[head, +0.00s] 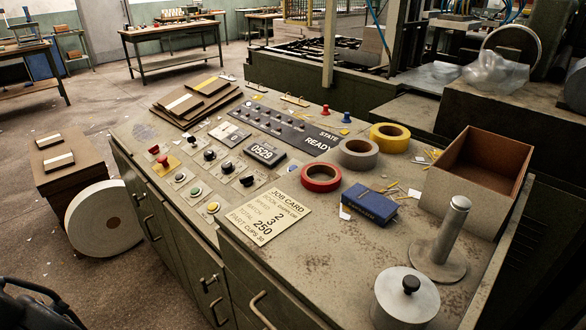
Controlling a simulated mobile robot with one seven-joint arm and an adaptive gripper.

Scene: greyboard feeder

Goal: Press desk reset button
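The desk (330,262) carries a control panel at its left. Its display (265,153) reads 0529, and a dark plate (290,128) reads "STATE READY". Along the panel's near left edge are a green button (196,190), a yellow button (213,207) and a pale button (180,177). A red mushroom button on a yellow base (165,165) sits further up. Several black knobs (227,168) stand between them and the display. The small labels are unreadable, so I cannot tell which button is the desk reset. My gripper is not recognisable in view.
A job card (266,212), tape rolls (321,177), a blue box (369,203), an open brown box (480,170), a metal post (450,238) and a lidded pot (405,298) crowd the desk's right. A dark curved thing (40,305) at lower left is unclear.

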